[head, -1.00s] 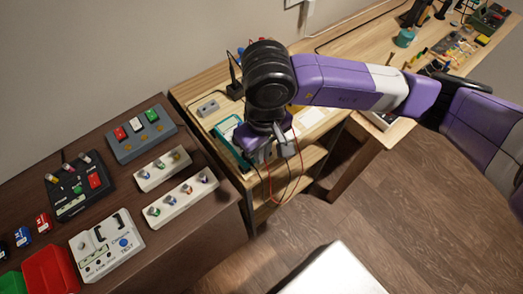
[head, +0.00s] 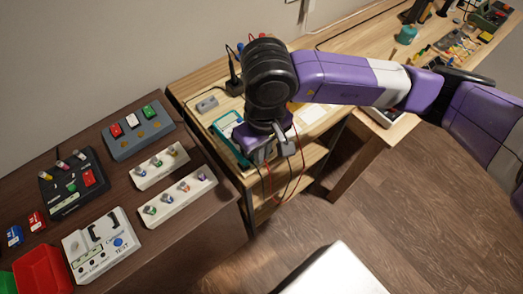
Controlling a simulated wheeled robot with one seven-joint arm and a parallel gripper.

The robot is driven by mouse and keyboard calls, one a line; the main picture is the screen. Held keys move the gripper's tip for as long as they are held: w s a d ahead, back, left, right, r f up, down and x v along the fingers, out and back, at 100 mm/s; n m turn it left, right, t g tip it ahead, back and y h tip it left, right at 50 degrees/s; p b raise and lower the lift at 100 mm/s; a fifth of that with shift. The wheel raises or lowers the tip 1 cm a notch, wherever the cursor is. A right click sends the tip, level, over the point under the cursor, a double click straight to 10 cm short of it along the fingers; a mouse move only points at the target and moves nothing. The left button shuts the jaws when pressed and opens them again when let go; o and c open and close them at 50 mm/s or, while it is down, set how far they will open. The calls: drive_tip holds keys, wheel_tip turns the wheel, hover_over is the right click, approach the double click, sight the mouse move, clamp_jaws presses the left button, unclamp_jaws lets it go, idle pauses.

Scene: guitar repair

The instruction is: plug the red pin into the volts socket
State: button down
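A teal meter (head: 226,124) lies near the front edge of the light wooden bench, partly covered by my arm. Its sockets, the volts socket among them, cannot be made out. My gripper (head: 271,154) points down beside the meter's right side, at the bench's front edge. Its fingertips are small and partly hidden, so I cannot tell whether they are open or shut, or hold anything. A thin red lead (head: 268,185) and a dark lead hang in loops below my gripper. The red pin itself cannot be made out.
A small grey box (head: 207,104) and a black upright thing (head: 234,76) stand behind the meter. The dark table (head: 205,235) at left holds switch boxes, a white tester (head: 101,245) and a red bin (head: 42,270). An open shelf (head: 255,190) lies below the bench.

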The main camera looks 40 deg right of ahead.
drive_tip(key=shift+f+b, duration=0.3)
drive_tip(key=shift+b, duration=0.05)
drive_tip(key=c, duration=2)
unclamp_jaws()
drive_tip(key=shift+r, duration=0.1)
drive_tip(key=shift+r, duration=1.4)
drive_tip(key=o, duration=0.6)
drive_tip(key=shift+o, duration=0.4)
